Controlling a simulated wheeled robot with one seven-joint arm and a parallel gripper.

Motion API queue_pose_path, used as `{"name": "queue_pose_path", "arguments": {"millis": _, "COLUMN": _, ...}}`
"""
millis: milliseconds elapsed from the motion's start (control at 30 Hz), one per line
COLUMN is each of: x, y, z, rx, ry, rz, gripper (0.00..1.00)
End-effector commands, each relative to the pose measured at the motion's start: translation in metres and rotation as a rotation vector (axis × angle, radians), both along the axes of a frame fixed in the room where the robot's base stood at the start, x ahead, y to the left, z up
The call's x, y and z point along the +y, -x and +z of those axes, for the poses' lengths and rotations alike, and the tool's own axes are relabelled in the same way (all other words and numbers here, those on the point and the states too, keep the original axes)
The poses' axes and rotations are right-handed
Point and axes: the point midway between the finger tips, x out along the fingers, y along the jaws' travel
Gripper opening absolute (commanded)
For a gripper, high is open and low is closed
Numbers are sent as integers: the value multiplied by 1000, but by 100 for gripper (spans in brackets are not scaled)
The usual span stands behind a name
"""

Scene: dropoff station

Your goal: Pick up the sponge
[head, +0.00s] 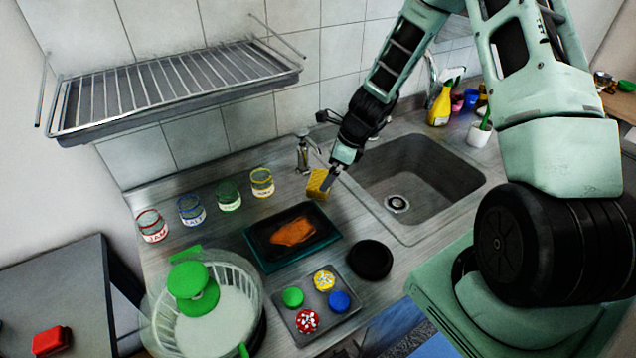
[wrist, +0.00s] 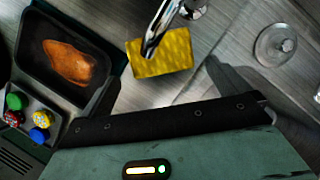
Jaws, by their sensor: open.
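The yellow sponge (head: 317,185) stands on the steel counter between the faucet and the sink, left of the basin. It also shows in the wrist view (wrist: 165,55), partly covered by the chrome faucet. My gripper (head: 329,181) is close to the sponge at its right side in the head view. It is open, and no object shows in its grasp. I cannot tell whether a finger touches the sponge.
The faucet (head: 303,155) rises just behind the sponge. The sink (head: 425,205) is at the right. A dark tray (head: 262,247) with an orange fillet (head: 293,231) lies in front. Several glass jars (head: 262,183) stand to the left. A dish rack (head: 170,85) hangs above.

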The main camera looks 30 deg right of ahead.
Motion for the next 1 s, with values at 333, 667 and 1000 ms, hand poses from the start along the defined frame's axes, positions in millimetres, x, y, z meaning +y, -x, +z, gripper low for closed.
{"name": "queue_pose_path", "arguments": {"millis": 333, "x": 9, "y": -9, "z": -32, "rx": 0, "ry": 0, "rz": -1, "gripper": 100}}
{"name": "queue_pose_path", "arguments": {"millis": 667, "x": 9, "y": -10, "z": -34, "rx": -1, "ry": 1, "rz": 0, "gripper": 83}}
{"name": "queue_pose_path", "arguments": {"millis": 1000, "x": 9, "y": -10, "z": -34, "rx": 0, "ry": 0, "rz": 0, "gripper": 60}}
